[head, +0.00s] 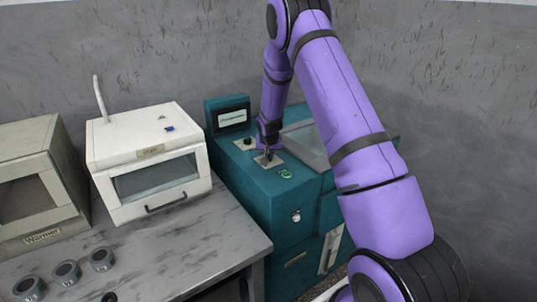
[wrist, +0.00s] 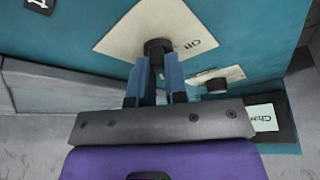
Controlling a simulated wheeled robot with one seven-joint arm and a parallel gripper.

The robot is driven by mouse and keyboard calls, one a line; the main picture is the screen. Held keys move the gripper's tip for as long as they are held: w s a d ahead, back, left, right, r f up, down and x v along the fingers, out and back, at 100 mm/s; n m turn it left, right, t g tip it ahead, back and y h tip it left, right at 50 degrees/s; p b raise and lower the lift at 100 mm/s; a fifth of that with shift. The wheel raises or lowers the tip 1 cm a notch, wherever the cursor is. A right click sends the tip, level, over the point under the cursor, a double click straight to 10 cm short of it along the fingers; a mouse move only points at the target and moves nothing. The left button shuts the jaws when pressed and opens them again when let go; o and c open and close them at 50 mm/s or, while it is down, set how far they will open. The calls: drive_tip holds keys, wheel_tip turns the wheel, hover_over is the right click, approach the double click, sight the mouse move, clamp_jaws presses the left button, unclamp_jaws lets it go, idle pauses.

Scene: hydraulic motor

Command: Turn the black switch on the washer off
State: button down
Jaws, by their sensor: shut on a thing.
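The washer (head: 256,190) is the teal machine right of centre in the head view, and its teal top (wrist: 230,30) fills much of the wrist view. The black switch (wrist: 157,46) stands on a cream plate (wrist: 185,20) with lettering that seems to read "Off" upside down. My gripper (wrist: 158,62) points at the plate with its two blue fingers closed on the switch. In the head view my gripper (head: 267,153) is over the plate, and the switch is mostly hidden there. I cannot tell which way the switch is turned.
A second black knob (wrist: 217,84) with its own plate sits close to my fingers. A green button (head: 286,174) is on the washer in front of the plate. A small display box (head: 228,115) rises behind. A white oven (head: 150,160) stands on the table to the left.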

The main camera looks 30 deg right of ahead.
drive_tip(key=n, duration=0.2)
drive_tip(key=n+y, duration=0.1)
drive_tip(key=n, duration=0.1)
drive_tip(key=shift+s+d+f+n+y, duration=0.15)
drive_tip(key=shift+d+n+y, duration=0.05)
drive_tip(key=shift+n+y, duration=0.1)
drive_tip(key=n+y, duration=0.1)
drive_tip(key=n, duration=0.2)
drive_tip(key=shift+n+y, duration=0.3)
drive_tip(key=n+y, duration=0.1)
drive_tip(key=n, duration=0.2)
drive_tip(key=shift+n, duration=0.3)
drive_tip(key=shift+n+g+y, duration=0.5)
drive_tip(key=shift+n+y, duration=0.1)
drive_tip(key=shift+n, duration=1.2)
drive_tip(key=shift+f, duration=0.1)
drive_tip(key=c, duration=1.1)
unclamp_jaws()
drive_tip(key=shift+c, duration=0.2)
